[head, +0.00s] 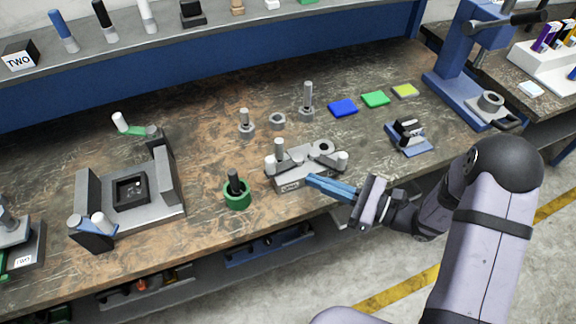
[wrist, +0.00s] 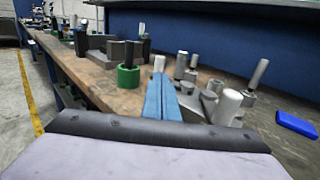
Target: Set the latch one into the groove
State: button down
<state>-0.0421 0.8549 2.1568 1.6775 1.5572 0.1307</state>
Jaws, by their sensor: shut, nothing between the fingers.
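A grey metal fixture block (head: 292,181) with a small label on its front face stands near the front edge of the bench. The label is too small to read surely, so I cannot tell which lever is latch one. My gripper (head: 311,180) has blue fingers, closed together and empty, at the front of the block; contact is unclear. In the wrist view the closed fingers (wrist: 160,82) point between pale-capped levers (wrist: 228,104). The groove is not clearly visible.
A green ring with a black peg (head: 237,194) stands left of the block. A larger grey fixture (head: 170,208) is farther left. Grey posts (head: 307,103) stand behind, with blue (head: 343,107), green and yellow pads. A small blue-based holder (head: 411,143) sits to the right.

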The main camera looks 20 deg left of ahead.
jog(key=a, duration=0.2)
jog(key=a+p, duration=0.1)
jog(key=a, duration=0.2)
jog(key=a+p, duration=0.1)
jog(key=a, duration=0.1)
jog(key=shift+w+a, duration=0.25)
jog(key=shift+a+p, duration=0.3)
jog(key=shift+a, duration=0.1)
jog(key=shift+a, duration=0.1)
jog(key=shift+a+f+b, duration=0.1)
jog(key=shift+a+b, duration=0.2)
jog(key=shift+b, duration=0.15)
jog(key=shift+w+a+b, duration=0.1)
jog(key=shift+a+b, duration=0.2)
jog(key=shift+b, duration=0.05)
jog(key=shift+r, duration=0.3)
